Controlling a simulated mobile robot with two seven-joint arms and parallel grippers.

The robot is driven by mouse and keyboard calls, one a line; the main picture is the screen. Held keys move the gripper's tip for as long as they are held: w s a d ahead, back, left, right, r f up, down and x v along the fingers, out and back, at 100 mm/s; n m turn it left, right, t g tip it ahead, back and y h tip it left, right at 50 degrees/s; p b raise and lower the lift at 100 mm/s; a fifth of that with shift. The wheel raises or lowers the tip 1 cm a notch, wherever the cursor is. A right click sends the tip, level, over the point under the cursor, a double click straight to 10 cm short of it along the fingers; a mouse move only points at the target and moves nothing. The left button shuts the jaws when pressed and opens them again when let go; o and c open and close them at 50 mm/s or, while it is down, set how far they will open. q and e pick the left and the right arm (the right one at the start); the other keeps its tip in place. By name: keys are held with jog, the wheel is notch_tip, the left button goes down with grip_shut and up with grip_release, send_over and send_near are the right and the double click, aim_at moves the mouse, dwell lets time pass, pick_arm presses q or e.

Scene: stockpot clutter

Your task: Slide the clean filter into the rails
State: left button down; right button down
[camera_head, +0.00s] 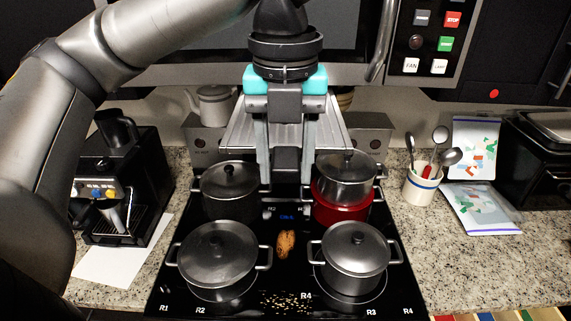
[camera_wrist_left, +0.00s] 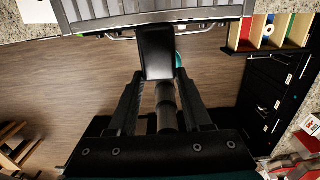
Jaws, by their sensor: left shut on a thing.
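The filter is a silver ribbed metal panel (camera_head: 240,135), seen in the head view behind my left gripper, below the microwave and above the rear of the stove. Its ribbed face also crosses the top of the left wrist view (camera_wrist_left: 200,10), with a thin wire along its edge. My left gripper (camera_head: 285,178) points down in front of the panel and is shut on it; the exact contact is hard to see. In the wrist view its fingers (camera_wrist_left: 157,62) meet at a dark block by the panel's edge. The rails cannot be made out. My right gripper is not in view.
The microwave (camera_head: 432,40) hangs above. A coffee machine (camera_head: 120,180) is at left; a utensil crock (camera_head: 421,186) and plastic bags (camera_head: 475,150) are at right.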

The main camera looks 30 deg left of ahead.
pick_arm(q)
jog(key=shift+w+a, duration=1.7)
jog(key=shift+w, duration=1.05)
jog(key=shift+w+a, duration=1.65)
jog(key=shift+w, duration=1.05)
jog(key=shift+w+a, duration=1.7)
jog(key=shift+w, duration=1.05)
jog(key=shift+w+a, duration=0.1)
jog(key=shift+w, duration=0.05)
